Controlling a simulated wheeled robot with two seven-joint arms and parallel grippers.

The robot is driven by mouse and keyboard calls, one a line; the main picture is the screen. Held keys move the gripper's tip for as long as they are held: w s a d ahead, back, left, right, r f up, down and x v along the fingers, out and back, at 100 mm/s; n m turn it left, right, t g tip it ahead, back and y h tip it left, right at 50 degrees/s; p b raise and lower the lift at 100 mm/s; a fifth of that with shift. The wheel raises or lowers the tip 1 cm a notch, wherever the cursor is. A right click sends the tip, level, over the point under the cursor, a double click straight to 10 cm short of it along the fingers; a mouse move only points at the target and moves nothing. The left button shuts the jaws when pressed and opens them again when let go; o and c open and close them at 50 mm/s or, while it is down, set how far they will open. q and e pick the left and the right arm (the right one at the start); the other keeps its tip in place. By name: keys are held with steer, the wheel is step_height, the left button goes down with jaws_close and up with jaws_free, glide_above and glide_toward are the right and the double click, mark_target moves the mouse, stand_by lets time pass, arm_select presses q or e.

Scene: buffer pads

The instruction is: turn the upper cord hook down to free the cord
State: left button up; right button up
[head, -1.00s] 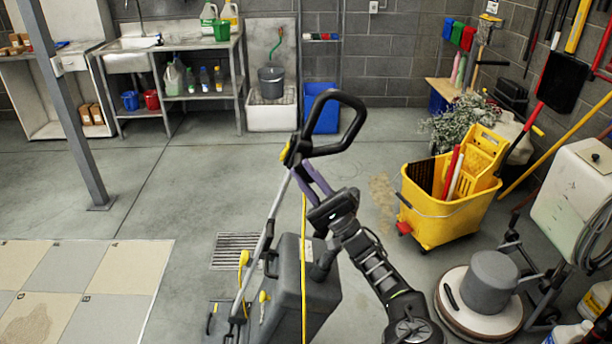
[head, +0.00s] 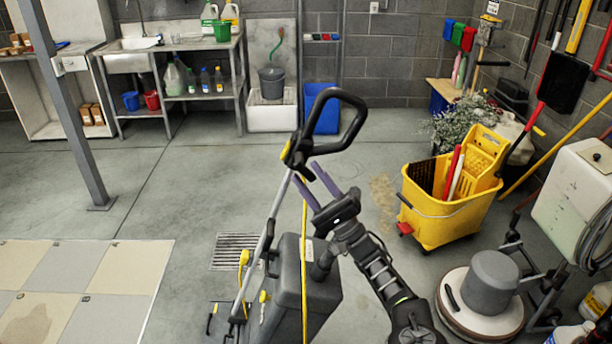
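A dark grey upright floor machine (head: 290,265) with a black loop handle (head: 352,100) stands at the lower middle. A yellow cord (head: 304,225) runs from below the handle down over the machine's body. The upper cord hook cannot be made out clearly; it seems to lie by the cord's top, close to my fingers.
A yellow mop bucket (head: 440,205) stands to the right, with a round floor polisher (head: 490,285) in front of it. Pale floor tiles (head: 85,265) lie at the lower left, and a floor drain (head: 235,250) is behind the machine. The floor behind is clear.

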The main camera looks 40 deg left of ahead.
arm_select(q)
steer(key=b+v, duration=0.2)
steer(key=v, duration=0.4)
steer(key=shift+d, duration=0.1)
